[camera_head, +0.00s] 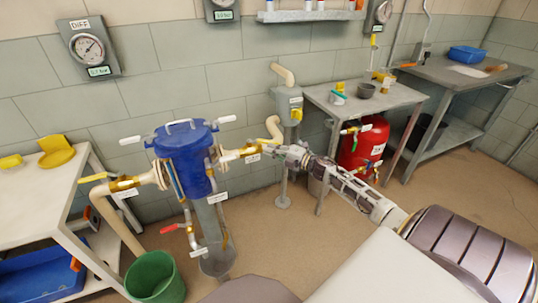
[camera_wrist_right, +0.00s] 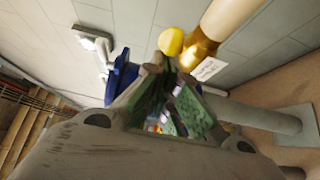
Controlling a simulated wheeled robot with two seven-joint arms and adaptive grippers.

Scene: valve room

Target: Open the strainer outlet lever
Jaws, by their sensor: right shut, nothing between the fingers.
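The strainer is a blue lidded vessel (camera_head: 187,150) left of centre in the head view. Its brass outlet valve (camera_head: 232,156) sits on its right side, with a white tag (camera_head: 253,158) below. A yellow lever (camera_head: 273,128) shows by the outlet pipe, just above my right gripper (camera_head: 284,152). In the wrist view its rounded yellow end (camera_wrist_right: 171,41) shows beside the brass fitting (camera_wrist_right: 197,49), just beyond the fingertips (camera_wrist_right: 166,68). My right gripper is shut and empty; whether it touches the lever I cannot tell. My left gripper is out of view.
A white bench (camera_head: 35,205) stands at left, with a green bucket (camera_head: 154,277) on the floor. A red tank (camera_head: 362,146) stands under the grey table (camera_head: 398,96) at right. A red-handled drain valve (camera_head: 172,228) is below the strainer.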

